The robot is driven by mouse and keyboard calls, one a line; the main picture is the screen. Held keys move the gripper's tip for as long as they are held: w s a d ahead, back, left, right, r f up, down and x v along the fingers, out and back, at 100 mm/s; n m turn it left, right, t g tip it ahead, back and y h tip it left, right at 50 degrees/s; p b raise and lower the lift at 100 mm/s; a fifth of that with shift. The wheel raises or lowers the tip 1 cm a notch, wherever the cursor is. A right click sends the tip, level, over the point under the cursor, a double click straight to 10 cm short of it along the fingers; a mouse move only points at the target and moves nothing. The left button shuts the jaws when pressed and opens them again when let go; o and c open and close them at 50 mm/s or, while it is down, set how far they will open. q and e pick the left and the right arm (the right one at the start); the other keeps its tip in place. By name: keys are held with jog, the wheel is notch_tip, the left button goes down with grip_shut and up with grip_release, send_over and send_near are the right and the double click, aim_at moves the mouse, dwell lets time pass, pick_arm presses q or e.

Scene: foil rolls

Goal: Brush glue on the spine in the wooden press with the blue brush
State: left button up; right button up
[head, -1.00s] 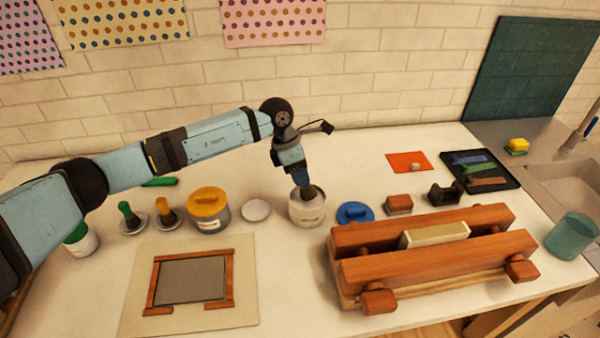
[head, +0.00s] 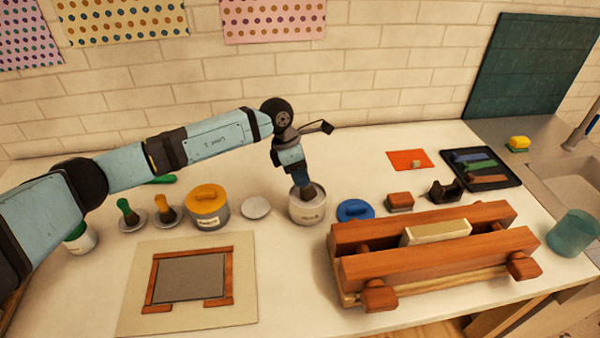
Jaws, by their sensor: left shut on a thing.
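The wooden press (head: 430,265) stands at the front right, its two brown beams on either side of a cream book block (head: 436,232) whose spine faces up. My left gripper (head: 303,181) is over the open pale pot (head: 308,209), left of the press. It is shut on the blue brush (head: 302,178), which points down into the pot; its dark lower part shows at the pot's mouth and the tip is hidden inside. The blue lid (head: 355,210) lies on the table right of the pot. My right gripper is not in view.
An empty saucer (head: 256,208), a yellow-lidded pot (head: 207,208), and orange (head: 166,209) and green (head: 127,212) brushes on saucers stand to the left. A board with a wooden frame (head: 130,300) lies in front. A teal cup (head: 572,233) stands right of the press.

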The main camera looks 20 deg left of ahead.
pick_arm(q)
jog(key=shift+f+b, duration=0.1)
jog(key=shift+b, duration=0.2)
dwell(0.8)
dwell(0.6)
jog(key=shift+r+p, duration=0.35)
jog(key=shift+r, duration=0.4)
jog(key=shift+r+p, duration=1)
jog(key=shift+r, duration=1.8)
